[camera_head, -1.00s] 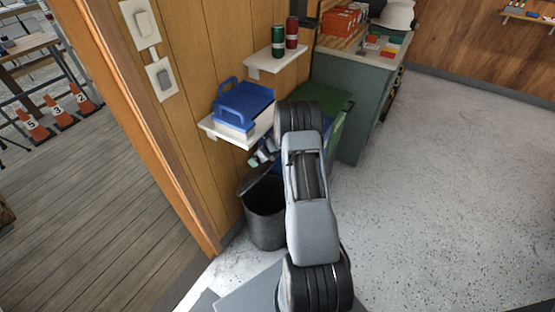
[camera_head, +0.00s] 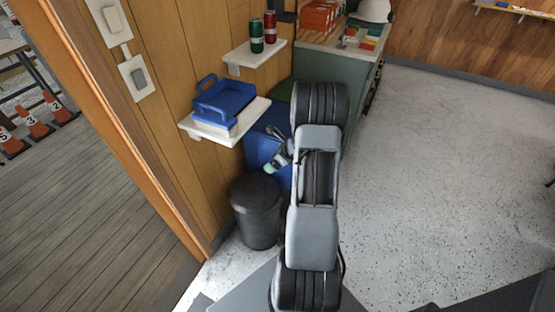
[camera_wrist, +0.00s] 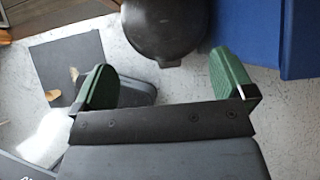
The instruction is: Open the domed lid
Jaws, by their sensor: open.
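The dark grey bin (camera_head: 257,222) stands on the floor against the wooden wall. Its domed lid (camera_head: 254,188) looks shut, lying down over the rim. In the wrist view the round dark domed lid (camera_wrist: 163,22) is at the top middle, with a small tab at its near edge. My gripper (camera_head: 277,161) is above and to the right of the bin in the head view, partly hidden by my arm. In the wrist view my gripper (camera_wrist: 165,82) has its green fingers wide apart with nothing between them. The lid lies beyond the fingertips; no contact shows.
A blue bin (camera_head: 262,145) stands close behind, also at the wrist view's top right (camera_wrist: 251,32). A wall shelf (camera_head: 208,131) with a blue tray (camera_head: 224,100) overhangs nearby. The floor (camera_head: 430,170) to the right is open.

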